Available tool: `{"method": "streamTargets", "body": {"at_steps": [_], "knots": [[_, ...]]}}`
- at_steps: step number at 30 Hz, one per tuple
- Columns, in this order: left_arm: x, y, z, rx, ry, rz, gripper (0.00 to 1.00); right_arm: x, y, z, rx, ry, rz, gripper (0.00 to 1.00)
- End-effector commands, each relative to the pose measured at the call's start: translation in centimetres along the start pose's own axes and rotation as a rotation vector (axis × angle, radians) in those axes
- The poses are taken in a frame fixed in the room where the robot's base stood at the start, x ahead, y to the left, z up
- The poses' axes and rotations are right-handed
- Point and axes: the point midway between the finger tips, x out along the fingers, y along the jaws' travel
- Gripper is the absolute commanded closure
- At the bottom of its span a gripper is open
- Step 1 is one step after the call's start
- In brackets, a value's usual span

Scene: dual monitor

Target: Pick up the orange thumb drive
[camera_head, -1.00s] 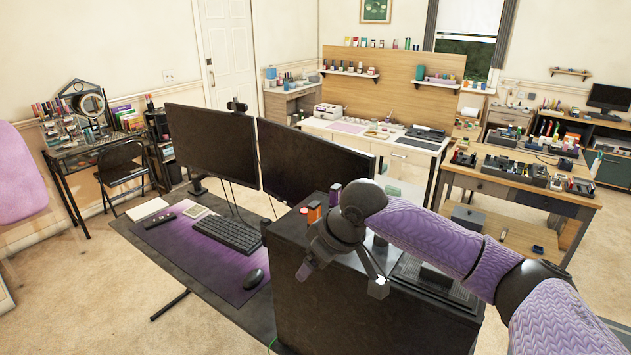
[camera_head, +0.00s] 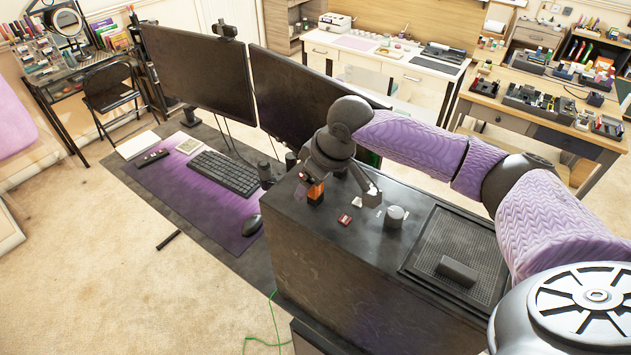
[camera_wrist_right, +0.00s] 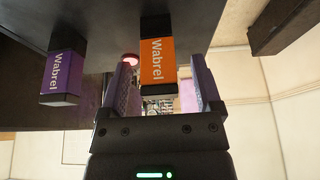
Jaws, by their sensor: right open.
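In the right wrist view the orange drive (camera_wrist_right: 158,62), marked "Wabrel", shows between the two fingers. My right gripper (camera_wrist_right: 160,64) is open, one finger on each side of it, with visible gaps. In the head view the right gripper (camera_head: 338,184) is low over the cabinet top. My left gripper is not in view.
A purple "Wabrel" drive (camera_wrist_right: 63,78) is left of the fingers in the right wrist view. The black cabinet (camera_head: 340,270) also bears a small red item (camera_head: 345,219), a silver knob (camera_head: 395,215) and a grille with a block (camera_head: 457,270). Monitors (camera_head: 295,95) stand behind.

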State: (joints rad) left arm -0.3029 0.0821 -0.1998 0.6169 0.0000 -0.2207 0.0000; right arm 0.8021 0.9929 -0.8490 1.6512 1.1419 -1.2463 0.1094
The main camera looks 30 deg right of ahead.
Motion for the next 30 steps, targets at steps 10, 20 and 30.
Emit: {"method": "streamTargets", "body": {"at_steps": [10, 20, 30], "knots": [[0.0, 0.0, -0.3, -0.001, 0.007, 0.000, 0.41, 0.4, 0.0, 0.0, 0.000, 0.000, 0.001, 0.39], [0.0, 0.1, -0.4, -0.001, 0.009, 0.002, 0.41, 0.4, 0.0, 0.0, 0.000, 0.001, 0.001, 1.00], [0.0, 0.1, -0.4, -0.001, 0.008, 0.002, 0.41, -0.8, 0.0, -0.6, -0.001, 0.004, 0.001, 1.00]]}}
